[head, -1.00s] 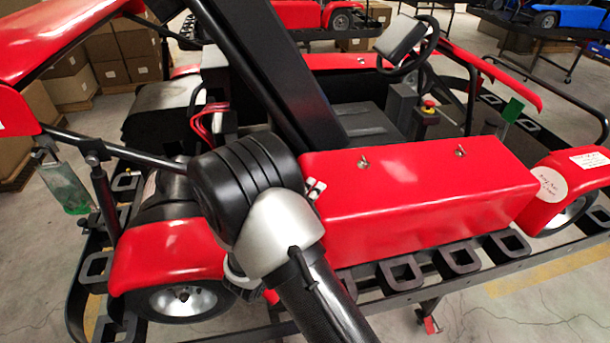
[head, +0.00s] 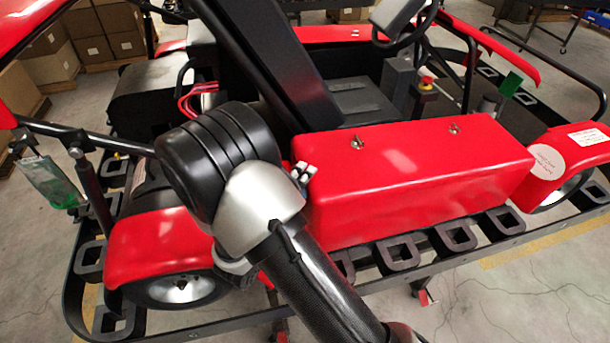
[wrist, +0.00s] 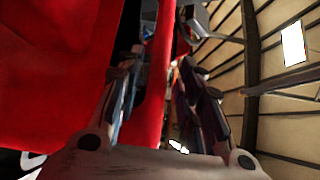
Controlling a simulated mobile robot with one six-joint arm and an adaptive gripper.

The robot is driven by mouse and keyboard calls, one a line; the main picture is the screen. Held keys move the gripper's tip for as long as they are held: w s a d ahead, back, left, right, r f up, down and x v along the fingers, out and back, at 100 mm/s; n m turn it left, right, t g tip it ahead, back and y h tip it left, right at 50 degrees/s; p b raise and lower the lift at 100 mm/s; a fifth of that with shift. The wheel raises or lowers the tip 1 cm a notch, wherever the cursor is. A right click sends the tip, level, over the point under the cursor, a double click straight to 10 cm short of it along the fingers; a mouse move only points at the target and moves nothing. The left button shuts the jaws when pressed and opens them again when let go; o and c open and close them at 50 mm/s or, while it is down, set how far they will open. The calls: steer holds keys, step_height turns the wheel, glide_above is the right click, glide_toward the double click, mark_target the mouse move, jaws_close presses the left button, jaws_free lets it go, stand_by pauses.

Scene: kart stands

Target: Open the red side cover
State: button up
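The red side cover (head: 420,185) is a long box-shaped panel on the near side of the kart, with two small metal pins on its top. It looks seated on the kart. My gripper (wrist: 160,68) shows in the wrist view with its two fingers apart. A red panel edge (wrist: 152,110) runs between the fingers; I cannot tell whether either finger touches it. A larger red surface (wrist: 75,90) fills the left of that view. In the head view my arm hides most of the gripper, near the cover's left end.
A red rear fender with a wheel (head: 165,245) is left of the cover, and a front fender (head: 568,160) is right. A black stand rail with square loops (head: 400,255) runs below. A steering wheel (head: 405,25) and black frame bars rise behind. Cardboard boxes stand at the back left.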

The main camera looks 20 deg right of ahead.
steer(key=p+v, duration=0.1)
steer(key=v, duration=0.6)
stand_by(0.5)
steer(key=shift+s+a, duration=0.1)
steer(key=shift+r+p, duration=0.15)
steer(key=shift+p, duration=0.35)
